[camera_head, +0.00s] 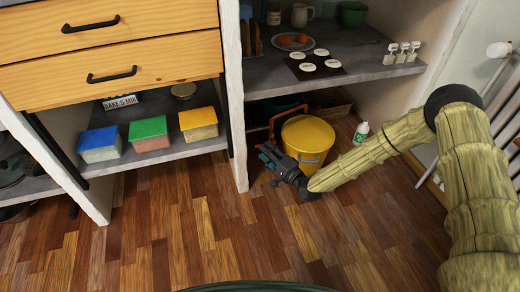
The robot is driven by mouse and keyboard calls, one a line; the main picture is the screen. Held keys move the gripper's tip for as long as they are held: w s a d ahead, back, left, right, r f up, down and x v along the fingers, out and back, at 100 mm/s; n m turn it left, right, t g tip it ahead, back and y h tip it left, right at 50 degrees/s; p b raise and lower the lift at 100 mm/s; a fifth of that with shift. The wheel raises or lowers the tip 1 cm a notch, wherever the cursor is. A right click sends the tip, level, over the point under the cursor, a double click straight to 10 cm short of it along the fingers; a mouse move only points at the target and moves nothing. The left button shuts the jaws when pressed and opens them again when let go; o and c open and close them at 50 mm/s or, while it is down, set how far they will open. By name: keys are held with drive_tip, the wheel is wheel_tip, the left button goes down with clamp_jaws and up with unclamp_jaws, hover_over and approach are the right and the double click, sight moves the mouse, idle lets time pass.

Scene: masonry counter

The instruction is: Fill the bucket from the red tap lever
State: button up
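A yellow bucket (308,134) stands on the floor under the right-hand counter, with a yellow top face and a small handle fitting on its front. I cannot tell whether that top is a lid or the open inside. My gripper (268,157) is low, in front and left of the bucket in the picture, near the white upright; its dark fingers point left. Whether it touches anything, or how far its fingers are apart, is too small to tell.
A white upright (234,100) divides the bays. An orange-edged object (277,122) is left of the bucket, and a green-labelled bottle (361,132) right. The grey counter (270,76) above holds coasters and a plate (292,41). Lidded boxes (148,134) sit on the left shelf. The wooden floor (190,230) is clear.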

drive_tip(key=shift+b+x, duration=0.7)
drive_tip(key=shift+x, duration=1.55)
drive_tip(key=shift+c, duration=0.4)
clamp_jaws()
